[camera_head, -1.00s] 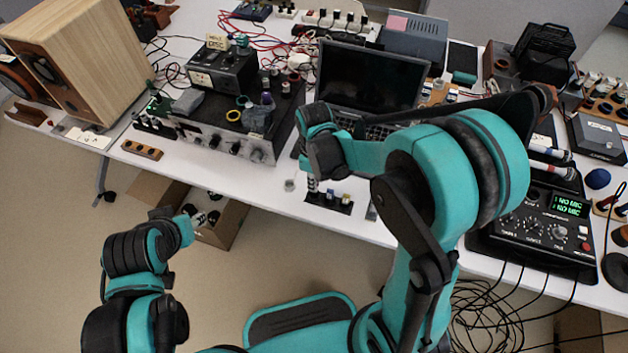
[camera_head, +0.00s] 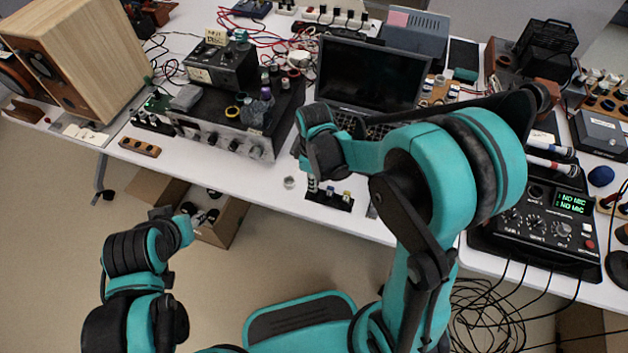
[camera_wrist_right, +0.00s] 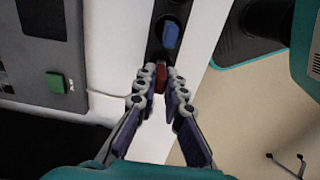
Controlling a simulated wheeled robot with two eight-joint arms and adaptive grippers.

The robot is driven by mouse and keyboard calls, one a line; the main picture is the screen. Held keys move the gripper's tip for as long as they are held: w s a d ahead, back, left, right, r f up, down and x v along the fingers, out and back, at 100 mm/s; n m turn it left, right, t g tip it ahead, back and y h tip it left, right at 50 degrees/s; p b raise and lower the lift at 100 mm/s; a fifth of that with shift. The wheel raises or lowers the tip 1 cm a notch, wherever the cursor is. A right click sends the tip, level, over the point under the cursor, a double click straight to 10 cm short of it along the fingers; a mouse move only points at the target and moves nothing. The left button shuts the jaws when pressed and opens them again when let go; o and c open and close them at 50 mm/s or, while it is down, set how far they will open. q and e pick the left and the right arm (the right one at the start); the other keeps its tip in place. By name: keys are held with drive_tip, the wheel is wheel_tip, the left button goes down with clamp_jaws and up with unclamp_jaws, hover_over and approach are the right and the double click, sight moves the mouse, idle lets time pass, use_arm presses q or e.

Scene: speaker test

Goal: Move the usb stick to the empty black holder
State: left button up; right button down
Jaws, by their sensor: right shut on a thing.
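In the right wrist view, my right gripper (camera_wrist_right: 159,80) is shut on a small dark red thing (camera_wrist_right: 148,77), seemingly the usb stick, at the near end of a black holder strip (camera_wrist_right: 157,47). I cannot tell whether the red thing still sits in a slot. A blue stick (camera_wrist_right: 171,36) stands in the strip just beyond it. In the head view, the black holder (camera_head: 332,201) lies near the table's front edge, with small coloured pieces in it. My right gripper (camera_head: 312,183) is at its left end, partly hidden by my wrist.
A laptop (camera_head: 370,75) stands behind the holder. A grey amplifier (camera_head: 225,140) with loose items on top is to the left, and a mixer with a green display (camera_head: 540,225) to the right. A small wooden holder (camera_head: 140,147) lies at the left front edge. An open box (camera_head: 225,225) is below on the floor.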

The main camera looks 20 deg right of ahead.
drive_tip(key=shift+f, duration=0.4)
idle(0.3)
drive_tip(key=c, duration=1.5)
unclamp_jaws()
drive_tip(key=shift+c, duration=0.2)
drive_tip(key=shift+o, duration=0.3)
drive_tip(key=o, duration=0.3)
drive_tip(key=shift+o, duration=0.2)
drive_tip(key=shift+r, duration=0.15)
wheel_tip(320, 180, up, 5)
drive_tip(key=p, duration=0.3)
drive_tip(key=shift+p, duration=0.35)
